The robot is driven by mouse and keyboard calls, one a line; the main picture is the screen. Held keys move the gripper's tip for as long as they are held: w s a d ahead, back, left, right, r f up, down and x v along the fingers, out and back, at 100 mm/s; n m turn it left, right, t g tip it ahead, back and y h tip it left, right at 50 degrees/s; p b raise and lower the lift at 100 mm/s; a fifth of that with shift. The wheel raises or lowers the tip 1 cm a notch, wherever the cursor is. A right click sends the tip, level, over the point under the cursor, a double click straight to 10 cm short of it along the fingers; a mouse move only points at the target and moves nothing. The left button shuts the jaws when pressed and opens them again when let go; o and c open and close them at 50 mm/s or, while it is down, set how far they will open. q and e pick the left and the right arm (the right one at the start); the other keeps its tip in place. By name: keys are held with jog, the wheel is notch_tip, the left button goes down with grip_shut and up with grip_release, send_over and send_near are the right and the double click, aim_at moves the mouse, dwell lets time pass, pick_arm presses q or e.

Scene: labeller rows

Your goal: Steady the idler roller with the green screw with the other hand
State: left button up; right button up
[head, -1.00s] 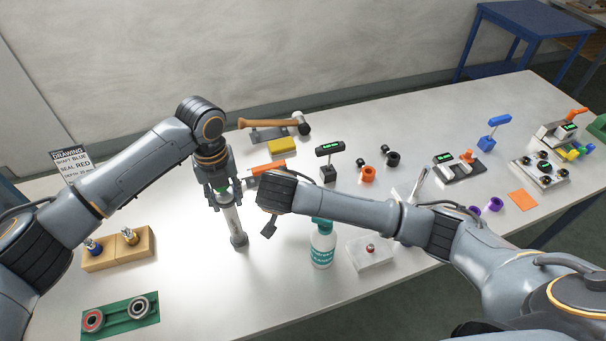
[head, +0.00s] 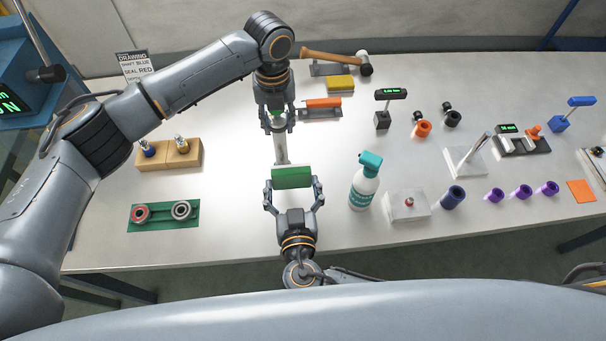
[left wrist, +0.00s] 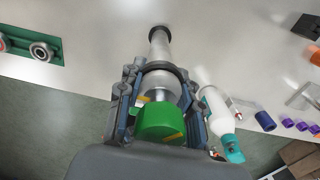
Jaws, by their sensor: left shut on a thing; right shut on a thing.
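The idler roller (head: 281,148) is a pale silver cylinder hanging roughly upright below my left gripper (head: 276,118). That gripper is shut around its upper end. Green shows between the fingers; in the left wrist view the green screw (left wrist: 160,119) is a wide green head at the near end of the roller (left wrist: 157,58). My right gripper (head: 293,190) is lower, near the table's front edge, shut on a green block (head: 291,178). In the head view the block covers the roller's lower end; I cannot tell whether they touch.
A spray bottle (head: 364,184) stands right of my right gripper, with a clear block (head: 407,205) beyond it. A green bearing tray (head: 163,216) and wooden stand (head: 188,153) are at left. A hammer (head: 335,60) and orange-topped tool (head: 322,103) lie behind.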

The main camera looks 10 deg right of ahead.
jog(key=w+a, duration=0.4)
jog(key=w, duration=0.2)
jog(key=d+f, duration=0.4)
jog(key=shift+s+d+f, duration=0.15)
jog(key=shift+d+f, duration=0.05)
jog(key=shift+a+r, duration=0.1)
jog(key=shift+a, duration=2.05)
jog(key=shift+w, duration=0.25)
